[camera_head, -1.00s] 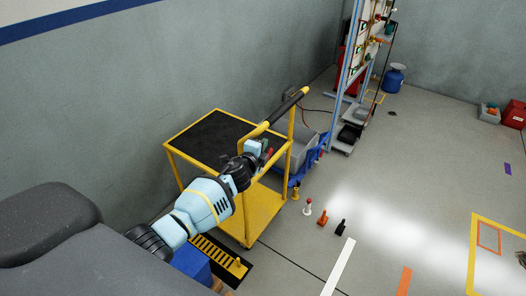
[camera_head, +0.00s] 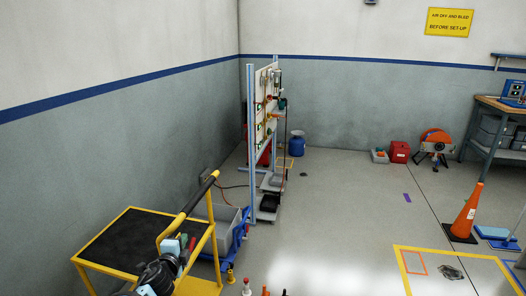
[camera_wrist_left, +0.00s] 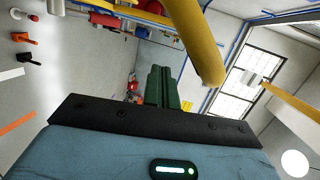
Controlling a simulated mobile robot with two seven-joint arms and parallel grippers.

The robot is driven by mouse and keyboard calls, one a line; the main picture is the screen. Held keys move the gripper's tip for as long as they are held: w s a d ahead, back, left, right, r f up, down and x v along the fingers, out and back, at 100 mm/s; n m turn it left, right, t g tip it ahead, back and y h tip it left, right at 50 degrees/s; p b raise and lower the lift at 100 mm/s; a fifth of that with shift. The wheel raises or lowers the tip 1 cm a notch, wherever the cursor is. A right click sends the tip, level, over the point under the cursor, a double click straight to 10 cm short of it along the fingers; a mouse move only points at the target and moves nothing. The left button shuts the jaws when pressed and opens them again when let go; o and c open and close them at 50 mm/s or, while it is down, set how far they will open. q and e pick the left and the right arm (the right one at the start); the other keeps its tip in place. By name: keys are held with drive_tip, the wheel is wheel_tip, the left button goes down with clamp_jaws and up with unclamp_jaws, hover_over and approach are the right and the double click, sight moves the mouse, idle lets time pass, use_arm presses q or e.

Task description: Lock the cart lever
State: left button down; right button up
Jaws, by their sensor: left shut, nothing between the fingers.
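The yellow cart (camera_head: 127,271) with a black top (camera_head: 122,240) stands at the lower left in the head view. Its push handle (camera_head: 200,192) is a yellow bar with a black grip, rising on the right side. My left gripper (camera_head: 184,241) is beside the handle, its blue body low in the view. A small red piece (camera_head: 192,244) shows by its fingertips; I cannot tell if it is the lever. In the left wrist view the green fingers (camera_wrist_left: 162,88) are together and empty, with a yellow bar (camera_wrist_left: 197,42) close by. My right gripper is not in view.
A grey bin (camera_head: 220,226) and a blue frame (camera_head: 240,228) stand right of the cart. A tool panel rack (camera_head: 266,130) stands behind. An orange cone (camera_head: 466,212) and workbench (camera_head: 490,105) are at the right.

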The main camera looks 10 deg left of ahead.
use_arm(q)
drive_tip(key=s+d+f+n+g+h, duration=0.1)
drive_tip(key=s+d+f+n+g, duration=0.2)
drive_tip(key=s+f, duration=0.7)
drive_tip(key=s+d+f+n+g+h, duration=0.1)
drive_tip(key=s+d+f+n, duration=0.4)
drive_tip(key=s, duration=0.8)
drive_tip(key=s+d+f+n+g, duration=0.1)
drive_tip(key=s+d+n, duration=0.1)
drive_tip(key=s, duration=1.1)
drive_tip(key=s+d+n+g, duration=0.1)
drive_tip(key=s+n, duration=0.4)
drive_tip(key=s, duration=0.8)
drive_tip(key=shift+d+f+g+h, duration=0.35)
drive_tip(key=shift+d+g+h, duration=0.05)
drive_tip(key=shift+g, duration=0.1)
